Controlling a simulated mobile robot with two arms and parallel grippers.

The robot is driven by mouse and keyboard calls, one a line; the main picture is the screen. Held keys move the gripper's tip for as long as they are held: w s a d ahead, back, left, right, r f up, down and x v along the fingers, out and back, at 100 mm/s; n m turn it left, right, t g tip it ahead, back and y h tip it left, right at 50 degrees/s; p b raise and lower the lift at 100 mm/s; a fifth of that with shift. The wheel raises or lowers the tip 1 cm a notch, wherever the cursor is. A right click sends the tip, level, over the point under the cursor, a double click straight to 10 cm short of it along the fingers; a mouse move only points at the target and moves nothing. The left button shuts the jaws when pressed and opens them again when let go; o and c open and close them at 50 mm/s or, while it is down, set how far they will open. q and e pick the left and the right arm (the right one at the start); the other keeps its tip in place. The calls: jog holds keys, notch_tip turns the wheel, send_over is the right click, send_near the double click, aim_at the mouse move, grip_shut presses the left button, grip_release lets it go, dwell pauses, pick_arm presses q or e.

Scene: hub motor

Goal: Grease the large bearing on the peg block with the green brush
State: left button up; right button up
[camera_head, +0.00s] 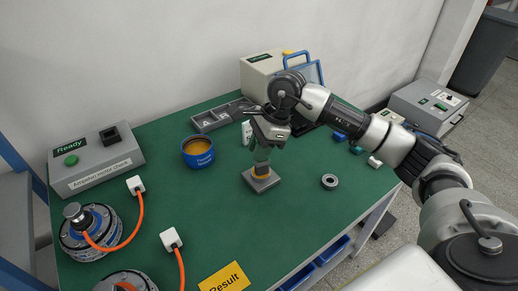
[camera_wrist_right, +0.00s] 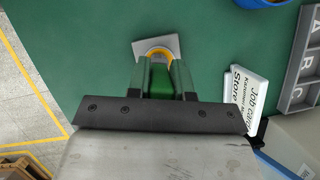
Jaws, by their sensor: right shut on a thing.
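My right gripper (camera_head: 268,138) is shut on the green brush (camera_head: 262,155), which points down over the peg block (camera_head: 261,183). In the right wrist view the green brush (camera_wrist_right: 160,82) sits between the fingers of the gripper (camera_wrist_right: 160,78). The brush end appears to be at the block, but contact is hard to tell. The large bearing on the block is mostly hidden by the brush and fingers. My left gripper is not in view.
A blue tub of orange grease (camera_head: 198,153) stands left of the block. A loose ring (camera_head: 329,182) lies to its right. A grey compartment tray (camera_head: 220,115) and a Job card (camera_wrist_right: 244,97) are nearby. Hub motors (camera_head: 90,232) with orange cables occupy the left side.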

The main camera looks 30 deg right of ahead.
aim_at(256, 139)
jog(key=shift+m, duration=0.4)
jog(key=shift+w+r+p, duration=0.1)
jog(key=shift+r+p, duration=1.35)
jog(key=shift+r, duration=1.05)
